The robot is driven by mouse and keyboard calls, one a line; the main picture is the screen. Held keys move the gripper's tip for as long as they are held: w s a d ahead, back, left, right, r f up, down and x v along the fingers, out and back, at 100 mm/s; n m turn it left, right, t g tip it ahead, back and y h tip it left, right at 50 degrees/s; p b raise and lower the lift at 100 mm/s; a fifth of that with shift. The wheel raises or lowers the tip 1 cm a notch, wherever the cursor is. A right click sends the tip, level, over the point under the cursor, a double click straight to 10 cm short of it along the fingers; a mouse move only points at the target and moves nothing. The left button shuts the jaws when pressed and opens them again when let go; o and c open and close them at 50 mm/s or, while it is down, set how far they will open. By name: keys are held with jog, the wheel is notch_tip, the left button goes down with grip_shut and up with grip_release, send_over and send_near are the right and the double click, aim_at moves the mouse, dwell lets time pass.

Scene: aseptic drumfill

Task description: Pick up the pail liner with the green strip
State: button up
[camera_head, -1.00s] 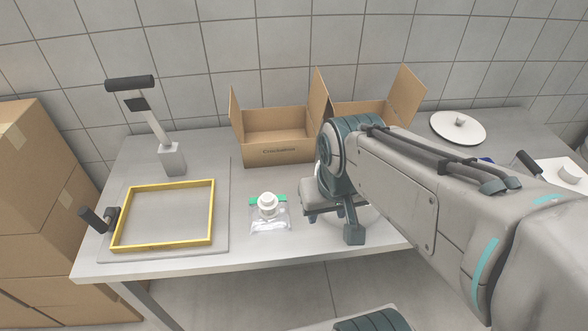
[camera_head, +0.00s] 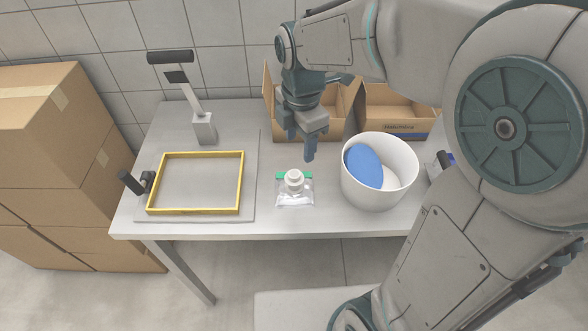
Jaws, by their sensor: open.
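The pail liner with the green strip (camera_head: 294,197) is a small clear bag with a white cap on top and a green band showing at both sides of the cap. It lies flat near the front middle of the table, between the yellow frame and the white pail. My gripper (camera_head: 300,150) points down above the table, just behind the liner and a little to its right in the picture. It is open and empty, apart from the liner. The liner is fully in view.
A white pail (camera_head: 405,195) with a blue item (camera_head: 363,167) inside stands close right of the liner. A yellow frame (camera_head: 243,183) lies on a grey plate at left, with a black-handled stand (camera_head: 203,130) behind. Open cardboard boxes (camera_head: 400,122) stand at the back.

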aim_at(294, 173)
jog(key=f+n, duration=0.1)
jog(key=f, duration=0.1)
jog(key=a+f+n, duration=0.1)
jog(key=f, duration=0.2)
jog(key=w+f+n, duration=0.1)
jog(key=f, duration=0.2)
jog(key=shift+a+f, duration=0.15)
jog(key=shift+a, duration=0.25)
jog(key=shift+w+d+f+p, duration=0.1)
jog(key=shift+f+p, duration=0.15)
jog(key=shift+f, duration=0.65)
jog(key=shift+d+f+p, duration=0.15)
jog(key=shift+f+p, duration=0.05)
jog(key=shift+f, duration=0.75)
jog(key=shift+w+d+f+p, duration=0.1)
jog(key=shift+f+p, duration=0.15)
jog(key=shift+f, duration=0.65)
jog(key=shift+c, duration=0.3)
jog(key=c, duration=0.7)
